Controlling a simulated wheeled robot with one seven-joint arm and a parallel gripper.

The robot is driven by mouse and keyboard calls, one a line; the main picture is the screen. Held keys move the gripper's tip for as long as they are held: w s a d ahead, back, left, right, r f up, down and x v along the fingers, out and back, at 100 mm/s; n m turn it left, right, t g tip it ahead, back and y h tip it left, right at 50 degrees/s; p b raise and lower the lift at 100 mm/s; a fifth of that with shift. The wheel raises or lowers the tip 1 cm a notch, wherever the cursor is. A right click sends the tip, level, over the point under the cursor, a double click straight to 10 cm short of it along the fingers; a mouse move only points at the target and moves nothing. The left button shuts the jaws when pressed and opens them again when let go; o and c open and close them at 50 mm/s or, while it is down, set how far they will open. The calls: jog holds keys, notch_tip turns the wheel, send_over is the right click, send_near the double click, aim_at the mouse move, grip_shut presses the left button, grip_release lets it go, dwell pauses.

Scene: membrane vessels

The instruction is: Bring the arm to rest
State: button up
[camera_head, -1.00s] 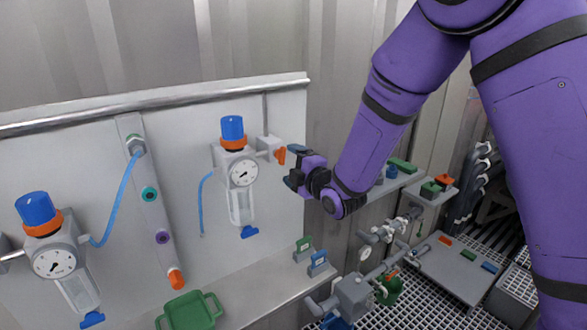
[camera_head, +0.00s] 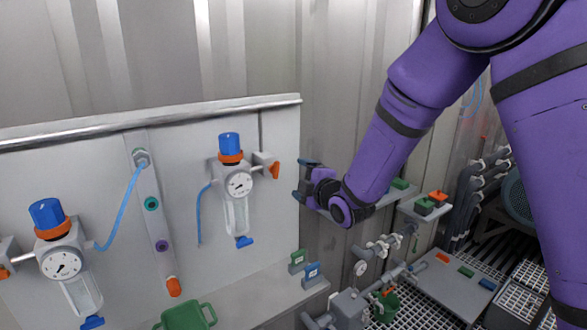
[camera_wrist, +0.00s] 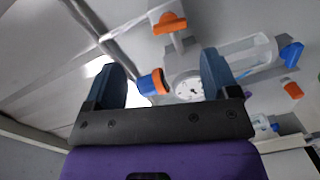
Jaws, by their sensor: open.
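My gripper (camera_head: 304,179) is at the end of my purple arm, just right of the panel's right edge in the head view. Its dark blue fingers point left and stand apart with nothing between them. In the wrist view my gripper (camera_wrist: 165,80) shows both fingers spread wide. The right filter regulator (camera_head: 236,185), with blue knob, orange ring and dial, hangs on the panel left of the gripper, apart from it in the head view. It shows beyond the fingers in the wrist view (camera_wrist: 188,87). An orange valve handle (camera_head: 274,170) sits between regulator and gripper.
The grey panel (camera_head: 90,160) also carries a left regulator (camera_head: 62,263) with a blue hose. A green tray (camera_head: 188,316) lies on the ledge below. Pipes and valves (camera_head: 385,247) and a shelf with coloured blocks (camera_head: 428,207) stand right, below my arm. The corrugated wall is bare above.

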jog(key=s+d+r+m+g+h, duration=0.25)
jog(key=s+d+r+m, duration=0.35)
jog(key=d, duration=0.3)
jog(key=s+d+r+m+g+h, duration=0.1)
jog(key=s+d+r+m+h, duration=0.4)
jog(key=d, duration=0.4)
jog(key=s+d+m+g+h, duration=0.1)
jog(key=s+d+m+g, duration=0.2)
jog(key=s, duration=1)
jog(key=s+d+r+m+g, duration=0.1)
jog(key=s+d+m+g, duration=0.2)
jog(key=s, duration=1.1)
jog(key=d+m, duration=0.3)
jog(key=m, duration=0.1)
jog(key=shift+s+d+r+m+h, duration=0.15)
jog(key=shift+d+r+m+h, duration=0.1)
jog(key=shift+m+h, duration=0.15)
